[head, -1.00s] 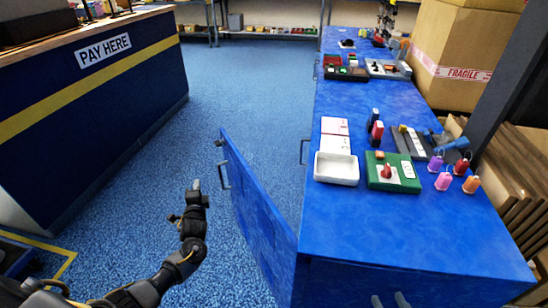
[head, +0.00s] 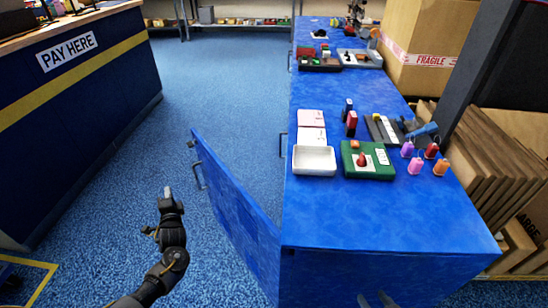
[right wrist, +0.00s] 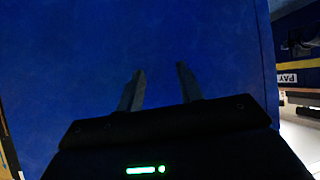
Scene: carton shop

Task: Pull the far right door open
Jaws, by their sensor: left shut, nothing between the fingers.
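The blue door (head: 235,215) at the near end of the blue cabinet (head: 400,215) stands swung out from the cabinet's left side. It has a dark bar handle (head: 199,177) near its free edge. My left gripper (head: 167,192) is shut and empty, left of the door and apart from the handle. My right gripper (head: 377,300) is at the bottom edge of the head view, by the cabinet's near end. In the right wrist view its fingers (right wrist: 160,88) are apart with nothing between them, facing a plain blue surface.
Two more handles (head: 283,143) (head: 290,61) show along the cabinet's left side. The top holds a white tray (head: 314,161), a green box (head: 367,161) and small coloured items. A pay counter (head: 75,110) stands left. Blue floor (head: 225,80) between is clear. Cartons (head: 425,40) stand right.

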